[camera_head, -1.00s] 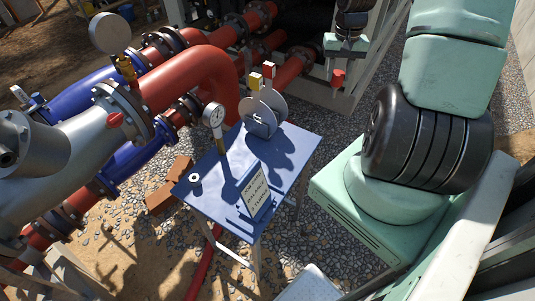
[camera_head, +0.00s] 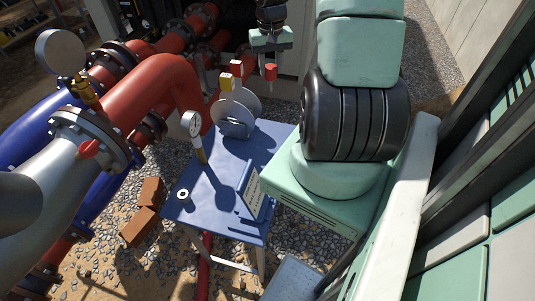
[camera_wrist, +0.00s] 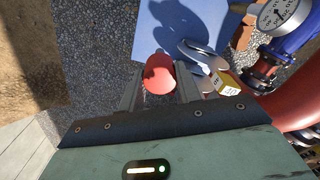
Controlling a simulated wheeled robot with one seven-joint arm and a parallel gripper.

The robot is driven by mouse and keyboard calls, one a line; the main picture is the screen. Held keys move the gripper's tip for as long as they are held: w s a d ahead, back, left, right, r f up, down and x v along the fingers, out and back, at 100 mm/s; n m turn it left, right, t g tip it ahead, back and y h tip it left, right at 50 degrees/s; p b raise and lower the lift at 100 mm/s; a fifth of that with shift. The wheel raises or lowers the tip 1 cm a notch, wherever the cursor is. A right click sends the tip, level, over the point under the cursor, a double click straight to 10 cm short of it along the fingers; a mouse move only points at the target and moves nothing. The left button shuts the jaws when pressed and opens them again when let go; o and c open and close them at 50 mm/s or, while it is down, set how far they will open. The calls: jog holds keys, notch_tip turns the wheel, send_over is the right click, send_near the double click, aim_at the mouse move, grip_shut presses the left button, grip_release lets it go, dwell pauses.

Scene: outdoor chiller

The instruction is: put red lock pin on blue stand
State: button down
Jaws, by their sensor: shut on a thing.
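The red lock pin (camera_head: 270,72) hangs below my gripper (camera_head: 270,57) in the head view. In the wrist view the red pin (camera_wrist: 158,74) sits between the two fingers, and my gripper (camera_wrist: 160,85) is shut on it. The blue stand (camera_head: 222,218) is a blue-topped table on metal legs, left of and nearer the camera than my gripper. Its blue top (camera_wrist: 160,30) also shows in the wrist view. The pin is held in the air, apart from the stand. The pin's lower end is hard to make out.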

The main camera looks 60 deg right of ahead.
notch_tip(320, 180, down, 30)
jog(key=b, duration=1.9)
jog(key=shift+f, duration=0.15)
jog(key=c, duration=1)
grip_release()
